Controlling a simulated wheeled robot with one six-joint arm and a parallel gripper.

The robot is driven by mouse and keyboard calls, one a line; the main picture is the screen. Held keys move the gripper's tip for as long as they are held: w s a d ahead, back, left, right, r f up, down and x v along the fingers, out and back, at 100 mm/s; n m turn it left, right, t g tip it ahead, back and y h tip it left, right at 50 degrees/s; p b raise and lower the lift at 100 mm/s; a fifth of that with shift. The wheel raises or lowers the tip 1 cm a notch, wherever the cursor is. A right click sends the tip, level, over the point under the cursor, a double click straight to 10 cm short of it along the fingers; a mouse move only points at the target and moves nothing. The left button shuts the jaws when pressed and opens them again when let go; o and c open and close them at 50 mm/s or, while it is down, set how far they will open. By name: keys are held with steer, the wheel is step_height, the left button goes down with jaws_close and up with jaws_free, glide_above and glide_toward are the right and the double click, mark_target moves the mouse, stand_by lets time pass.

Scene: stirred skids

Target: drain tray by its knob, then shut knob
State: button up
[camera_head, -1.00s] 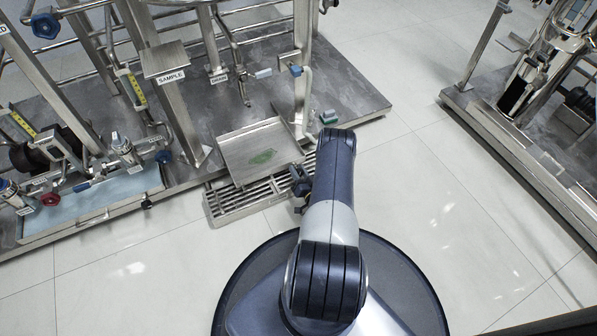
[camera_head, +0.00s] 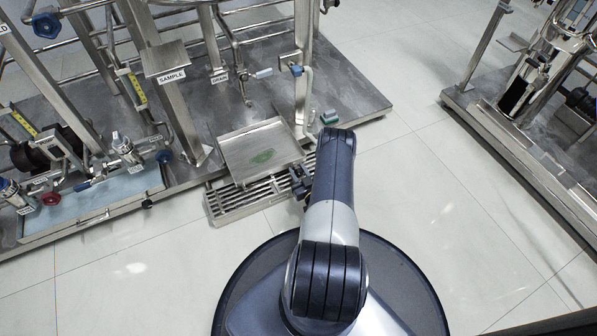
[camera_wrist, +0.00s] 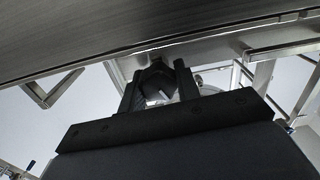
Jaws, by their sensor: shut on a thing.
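The tray (camera_head: 240,142) is a shallow square metal pan at the front edge of the skid, with a green patch (camera_head: 262,156) on its floor. My gripper (camera_head: 300,178) is at the tray's front right corner, partly hidden by my arm in the head view. In the wrist view my gripper (camera_wrist: 158,92) is under a broad metal underside, its two dark fingers closed on a dark knob (camera_wrist: 157,74). The fingers hide most of the knob, so its turn angle cannot be told. No flowing liquid is visible.
A slatted floor grate (camera_head: 228,203) lies below the tray. A post marked SAMPLE (camera_head: 177,110) and pipes stand behind on the metal skid deck (camera_head: 340,90). Tiled floor (camera_head: 440,200) is open to the right.

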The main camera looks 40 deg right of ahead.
stand_by(0.3)
steer(key=o, duration=1)
